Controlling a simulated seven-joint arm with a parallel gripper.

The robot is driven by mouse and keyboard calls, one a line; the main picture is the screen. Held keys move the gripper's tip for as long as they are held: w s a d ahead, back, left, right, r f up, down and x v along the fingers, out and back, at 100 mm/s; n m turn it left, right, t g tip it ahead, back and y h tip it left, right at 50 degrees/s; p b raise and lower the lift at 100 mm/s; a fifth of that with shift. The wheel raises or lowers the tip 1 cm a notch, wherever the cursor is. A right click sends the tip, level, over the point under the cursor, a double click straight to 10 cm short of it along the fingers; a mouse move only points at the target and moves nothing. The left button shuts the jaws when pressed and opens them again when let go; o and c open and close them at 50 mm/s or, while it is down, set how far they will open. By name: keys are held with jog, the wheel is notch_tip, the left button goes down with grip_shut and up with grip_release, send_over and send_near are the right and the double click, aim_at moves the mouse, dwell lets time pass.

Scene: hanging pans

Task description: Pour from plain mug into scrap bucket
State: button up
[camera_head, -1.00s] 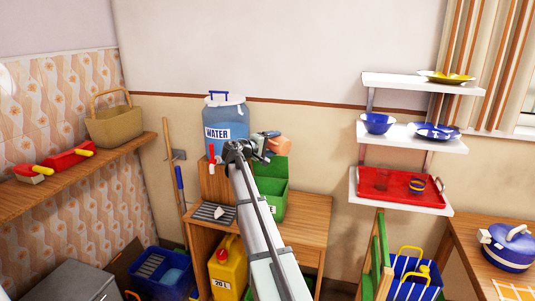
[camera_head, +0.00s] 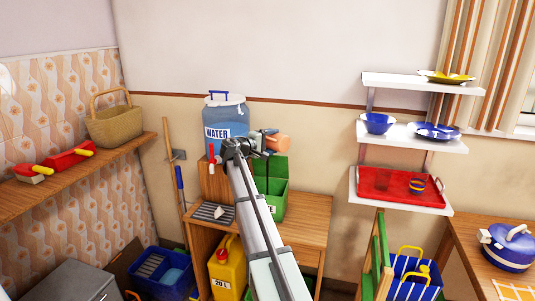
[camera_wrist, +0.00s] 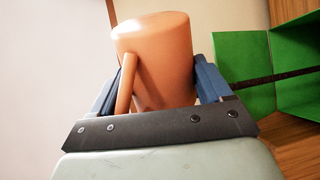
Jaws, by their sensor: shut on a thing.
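The plain orange mug (camera_head: 279,143) is held up in the air by my gripper (camera_head: 268,142), which is shut on it. In the wrist view the mug (camera_wrist: 155,50) sits between the two blue-grey fingers (camera_wrist: 165,85), with its handle toward the left finger. Its mouth and contents cannot be made out. The green bucket (camera_head: 270,200), with a partly hidden white label, stands on the wooden stand below the mug. My arm hides part of its left side. Its green walls (camera_wrist: 290,65) show at the right of the wrist view, beside the mug.
A blue water dispenser (camera_head: 224,115) with a red tap stands just left of my gripper. A grey drip grate (camera_head: 213,212) lies on the stand (camera_head: 305,225). White shelves (camera_head: 405,140) with dishes are to the right. The air between bucket and shelves is clear.

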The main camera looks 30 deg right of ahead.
jog(key=shift+w+a+r+n+g, duration=0.15)
jog(key=shift+w+r+n, duration=0.15)
jog(key=shift+n, duration=0.45)
jog(key=shift+w+r+n+g, duration=0.15)
jog(key=shift+w+n, duration=0.25)
jog(key=shift+n, duration=0.35)
dwell(0.9)
jog(key=shift+w+a+r+n, duration=0.1)
jog(key=shift+w+n, duration=0.2)
jog(key=shift+n, duration=0.2)
jog(key=n, duration=0.1)
jog(key=w+n, duration=0.1)
jog(key=n, duration=0.1)
jog(key=shift+w+a+r+g+h, duration=0.1)
jog(key=shift+w+a+g+h, duration=0.1)
jog(key=shift+g+h, duration=0.2)
jog(key=shift+s+d+m, duration=0.15)
jog(key=shift+s+m, duration=0.4)
jog(key=shift+m, duration=0.15)
jog(key=shift+s+m+t+y, duration=0.1)
jog(key=shift+m+t+y, duration=0.2)
jog(key=shift+m, duration=0.2)
